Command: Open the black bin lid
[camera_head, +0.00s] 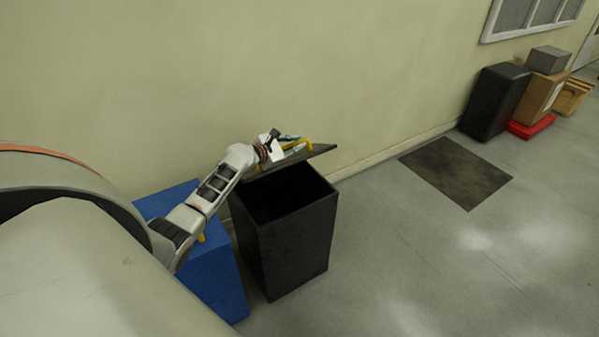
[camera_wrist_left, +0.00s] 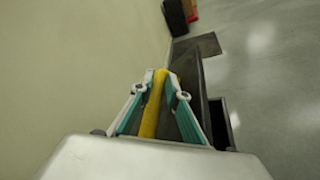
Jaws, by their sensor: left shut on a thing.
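The black bin (camera_head: 290,240) stands by the wall with its dark interior showing from above. Its lid (camera_head: 318,152) is tilted up, raised off the rim, with a gap between lid and bin. A yellow handle (camera_head: 308,146) is on the lid. My left gripper (camera_head: 296,143) is at the lid and shut on the yellow handle. In the left wrist view the yellow handle (camera_wrist_left: 153,105) runs between the two fingers (camera_wrist_left: 156,92), and the lid (camera_wrist_left: 190,75) shows just right of them. My right gripper is in neither view.
A blue bin (camera_head: 215,275) stands directly left of the black bin, under my left arm. A dark mat (camera_head: 455,172) lies on the floor to the right. A black container (camera_head: 495,102), boxes (camera_head: 543,98) and a red item (camera_head: 531,126) stand farther along the wall. The floor in front is clear.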

